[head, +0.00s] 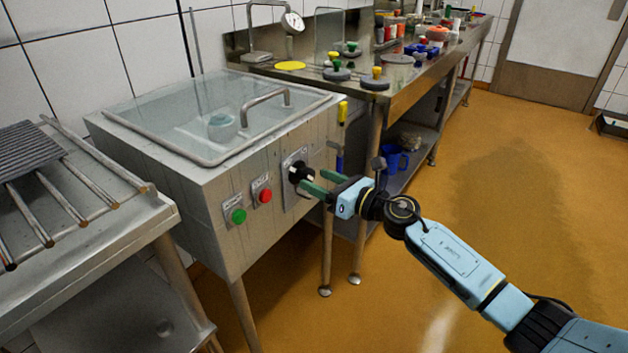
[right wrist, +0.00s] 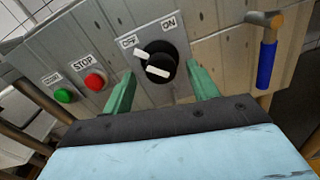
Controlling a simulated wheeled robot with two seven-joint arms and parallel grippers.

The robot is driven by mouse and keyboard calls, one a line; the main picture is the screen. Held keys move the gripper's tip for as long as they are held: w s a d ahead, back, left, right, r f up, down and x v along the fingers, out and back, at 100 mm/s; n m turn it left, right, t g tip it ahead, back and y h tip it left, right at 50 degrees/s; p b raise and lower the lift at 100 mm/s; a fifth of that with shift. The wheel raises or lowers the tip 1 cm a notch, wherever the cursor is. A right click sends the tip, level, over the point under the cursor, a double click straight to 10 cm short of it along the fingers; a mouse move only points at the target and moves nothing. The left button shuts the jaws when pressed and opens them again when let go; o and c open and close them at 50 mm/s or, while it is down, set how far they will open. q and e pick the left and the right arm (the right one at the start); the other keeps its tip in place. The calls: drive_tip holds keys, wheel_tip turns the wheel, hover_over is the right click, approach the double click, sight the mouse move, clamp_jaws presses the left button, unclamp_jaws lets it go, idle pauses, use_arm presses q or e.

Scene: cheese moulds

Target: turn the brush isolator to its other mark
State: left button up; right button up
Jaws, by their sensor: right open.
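The brush isolator is a black rotary knob (head: 299,172) on a metal plate on the front of a steel machine. In the right wrist view the knob (right wrist: 163,55) has white marks on it, and its plate reads OFF at upper left and ON at upper right. One white mark lies on the OFF side. My right gripper (head: 314,180) is open, its green fingers pointing at the knob. In the right wrist view the fingers stand on either side of the knob, apart from it as far as I can tell. My left gripper is not in view.
A red STOP button (head: 265,196) and a green button (head: 238,216) sit left of the isolator. The machine has a clear lid (head: 185,125) with a handle. A brush with a blue handle (right wrist: 265,65) hangs at right. A rack table (head: 85,235) stands at left.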

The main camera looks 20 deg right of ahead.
drive_tip(key=shift+x, duration=1.1)
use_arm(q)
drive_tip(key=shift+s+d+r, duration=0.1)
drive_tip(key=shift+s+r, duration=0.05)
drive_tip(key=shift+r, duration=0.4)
use_arm(e)
drive_tip(key=c, duration=1)
